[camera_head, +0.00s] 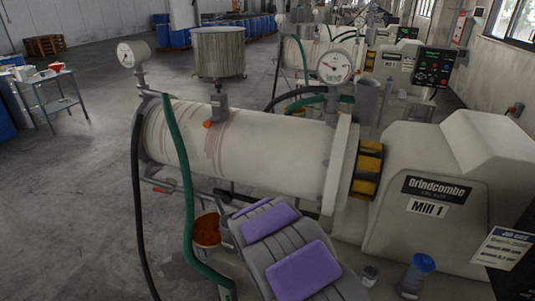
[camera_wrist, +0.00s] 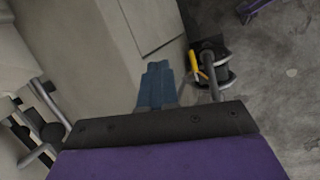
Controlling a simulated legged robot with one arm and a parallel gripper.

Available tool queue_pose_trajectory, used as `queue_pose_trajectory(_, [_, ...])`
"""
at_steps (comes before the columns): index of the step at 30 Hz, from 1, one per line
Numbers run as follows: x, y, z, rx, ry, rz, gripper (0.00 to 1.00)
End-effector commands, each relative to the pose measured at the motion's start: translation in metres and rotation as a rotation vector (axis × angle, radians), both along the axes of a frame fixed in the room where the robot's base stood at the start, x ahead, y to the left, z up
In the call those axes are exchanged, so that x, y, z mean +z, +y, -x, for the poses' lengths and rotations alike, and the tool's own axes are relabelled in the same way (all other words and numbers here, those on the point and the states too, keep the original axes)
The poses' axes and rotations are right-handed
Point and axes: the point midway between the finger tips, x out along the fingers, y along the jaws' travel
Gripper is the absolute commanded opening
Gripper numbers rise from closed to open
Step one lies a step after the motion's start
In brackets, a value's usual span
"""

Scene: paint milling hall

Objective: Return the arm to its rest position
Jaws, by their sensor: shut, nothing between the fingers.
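My gripper (camera_wrist: 156,84) shows in the wrist view as two blue-grey fingers side by side. They are shut and empty, in front of a pale cream housing (camera_wrist: 105,55). A dark bar and a purple panel of my own arm fill the lower part of that view. In the head view, grey and purple parts of my own body or arm sit at the bottom centre, in front of the mill.
The mill's cream cylinder (camera_head: 245,145) and motor housing (camera_head: 440,165) stand close in front. Green hoses (camera_head: 182,170) hang at left. A blue-lidded jar (camera_head: 416,272) stands at lower right. A yellow-handled fitting (camera_wrist: 205,62) is near the fingers. Open floor (camera_head: 75,190) lies left.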

Motion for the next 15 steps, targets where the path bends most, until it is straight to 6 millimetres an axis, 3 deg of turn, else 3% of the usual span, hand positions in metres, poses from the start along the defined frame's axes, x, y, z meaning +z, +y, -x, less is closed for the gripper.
queue_pose_trajectory(1, [0.020, -0.011, 0.001, -0.050, -0.017, 0.003, 0.00])
queue_pose_trajectory(8, [0.094, -0.049, 0.026, -0.274, -0.050, 0.008, 0.00])
queue_pose_trajectory(15, [0.157, -0.077, 0.073, -0.491, -0.056, -0.018, 0.00])
